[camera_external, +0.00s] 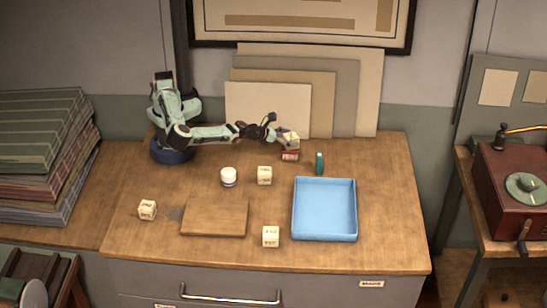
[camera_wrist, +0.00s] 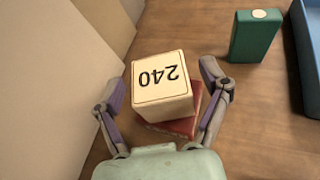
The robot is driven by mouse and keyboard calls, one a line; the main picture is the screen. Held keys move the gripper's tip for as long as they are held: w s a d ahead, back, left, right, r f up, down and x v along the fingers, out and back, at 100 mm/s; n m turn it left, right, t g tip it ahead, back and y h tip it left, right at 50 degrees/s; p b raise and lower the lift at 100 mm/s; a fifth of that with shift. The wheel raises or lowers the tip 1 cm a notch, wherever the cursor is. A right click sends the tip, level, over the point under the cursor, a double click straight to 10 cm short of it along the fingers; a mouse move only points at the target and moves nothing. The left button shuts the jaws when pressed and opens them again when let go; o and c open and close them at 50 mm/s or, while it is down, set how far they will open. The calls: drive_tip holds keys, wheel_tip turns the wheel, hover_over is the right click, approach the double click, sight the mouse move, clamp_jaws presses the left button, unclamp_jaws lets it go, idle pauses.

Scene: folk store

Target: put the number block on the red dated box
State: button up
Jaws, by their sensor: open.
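A cream number block marked 240 (camera_wrist: 161,88) sits on top of the red dated box (camera_wrist: 186,124) in the wrist view, covering most of its top. The box's red edges show below and to the right of the block. In the external view the block (camera_external: 292,138) is on the red box (camera_external: 290,156) at the back of the table. My gripper (camera_wrist: 163,90) is open, with one finger on each side of the block. The fingers look spread slightly apart from its sides. My gripper (camera_external: 280,139) is at the block in the external view.
A green box (camera_external: 319,163) stands just right of the red box. A blue tray (camera_external: 325,238), other cream blocks (camera_external: 264,175), a white jar (camera_external: 228,177) and a wooden board (camera_external: 214,217) are nearer the front. Boards (camera_external: 268,108) lean close behind.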

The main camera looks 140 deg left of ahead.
sight(284, 138)
drive_tip(key=v, duration=0.7)
drive_tip(key=shift+d+r, duration=0.15)
drive_tip(key=shift+d, duration=0.1)
drive_tip(key=shift+s, duration=0.1)
